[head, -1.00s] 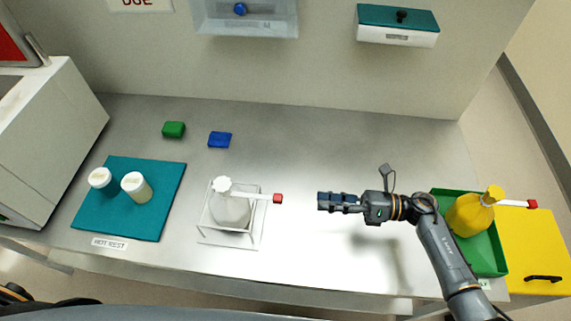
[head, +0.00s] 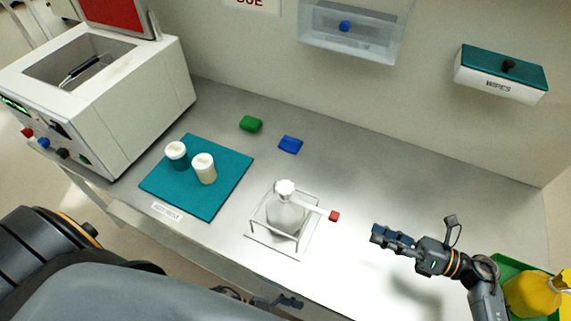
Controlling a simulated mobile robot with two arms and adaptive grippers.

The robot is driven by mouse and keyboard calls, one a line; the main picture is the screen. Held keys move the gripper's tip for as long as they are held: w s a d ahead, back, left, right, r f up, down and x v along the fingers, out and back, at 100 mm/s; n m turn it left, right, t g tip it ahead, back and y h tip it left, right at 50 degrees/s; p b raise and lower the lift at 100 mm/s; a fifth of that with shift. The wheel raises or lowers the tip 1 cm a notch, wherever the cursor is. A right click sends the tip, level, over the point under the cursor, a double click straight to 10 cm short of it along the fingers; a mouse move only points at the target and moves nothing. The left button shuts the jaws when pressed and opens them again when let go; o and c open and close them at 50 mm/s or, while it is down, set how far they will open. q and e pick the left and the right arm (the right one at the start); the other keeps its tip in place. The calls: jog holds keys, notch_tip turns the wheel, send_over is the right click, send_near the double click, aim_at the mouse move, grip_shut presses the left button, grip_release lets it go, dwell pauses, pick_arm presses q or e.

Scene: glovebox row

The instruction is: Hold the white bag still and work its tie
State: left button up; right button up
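The white bag (head: 286,212) stands upright in a thin white wire-frame holder (head: 273,246) on the bench. Its gathered neck has a white top, and a white tie strip (head: 313,209) runs right from it to a red end block (head: 334,216). My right gripper (head: 376,232) is to the right of the red end, apart from it, with nothing seen held. Its fingers overlap in this view, so their opening is unclear. A dark part that looks like my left gripper (head: 286,301) shows below the bench's front edge, mostly hidden by my arm.
A teal mat (head: 228,168) with two white-lidded jars lies left of the bag. A green block (head: 251,124) and a blue block (head: 290,145) lie behind. A yellow bag (head: 532,294) sits in a green tray at right. A box-shaped machine (head: 110,110) stands at left.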

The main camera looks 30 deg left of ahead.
pick_arm(q)
jog(key=s+r+m+g+h, duration=0.1)
jog(key=s+r+g+h, duration=0.1)
jog(key=s+r+g, duration=0.15)
notch_tip(320, 180, up, 29)
jog(key=m+y, duration=1.6)
jog(key=m, duration=1.2)
send_over(285, 201)
jog(key=w, duration=0.1)
jog(key=shift+w+a+r, duration=0.15)
jog(key=shift+a+r, duration=0.05)
jog(key=shift+a, duration=0.05)
jog(key=shift+m, duration=0.3)
notch_tip(285, 201, down, 14)
jog(key=shift+r, duration=0.25)
jog(key=shift+c, duration=0.4)
